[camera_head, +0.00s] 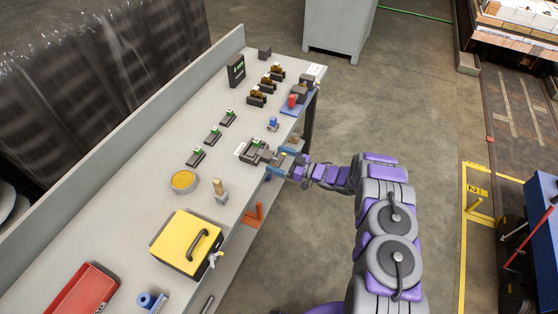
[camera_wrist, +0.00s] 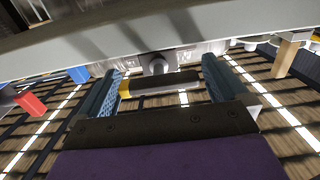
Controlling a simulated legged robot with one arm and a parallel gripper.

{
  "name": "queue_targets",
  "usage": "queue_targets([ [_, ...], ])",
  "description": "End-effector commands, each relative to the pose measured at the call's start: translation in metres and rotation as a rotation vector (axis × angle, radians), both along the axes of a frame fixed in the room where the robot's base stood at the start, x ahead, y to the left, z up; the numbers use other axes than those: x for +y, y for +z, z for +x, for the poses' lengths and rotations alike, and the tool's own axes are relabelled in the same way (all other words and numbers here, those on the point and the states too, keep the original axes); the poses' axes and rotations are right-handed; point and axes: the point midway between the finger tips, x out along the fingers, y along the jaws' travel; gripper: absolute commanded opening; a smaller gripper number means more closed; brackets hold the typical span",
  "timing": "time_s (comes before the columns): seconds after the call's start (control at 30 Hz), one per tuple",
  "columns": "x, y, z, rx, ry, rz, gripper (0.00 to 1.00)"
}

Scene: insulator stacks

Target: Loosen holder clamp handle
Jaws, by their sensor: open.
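The holder (camera_head: 255,150) is a dark fixture with a green mark, at the table's front edge in the camera_head view. My gripper (camera_head: 277,161) is at that edge, right beside the holder. In the camera_wrist view my gripper (camera_wrist: 162,72) is open, with one blue finger on each side. A dark bar with a yellow end, which looks like the clamp handle (camera_wrist: 165,84), lies between the fingers. The handle is too small to make out in the camera_head view.
The table (camera_head: 135,195) carries a yellow box (camera_head: 185,242), a red tray (camera_head: 82,292), a yellow-filled bowl (camera_head: 183,181) and several small dark parts. An orange bracket (camera_head: 254,215) hangs below the front edge. The floor (camera_head: 360,110) right of the table is clear.

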Motion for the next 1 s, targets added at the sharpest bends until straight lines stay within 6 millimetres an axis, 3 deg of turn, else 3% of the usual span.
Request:
queue_targets([
  [0.1,-0.0014,0.0001,0.0000,0.000,-0.001,0.001,1.00],
  [0.63,0.0021,0.0002,0.0011,-0.002,-0.001,-0.003,0.50],
  [1.0,0.0016,0.0022,0.0008,-0.051,-0.001,-0.017,0.50],
])
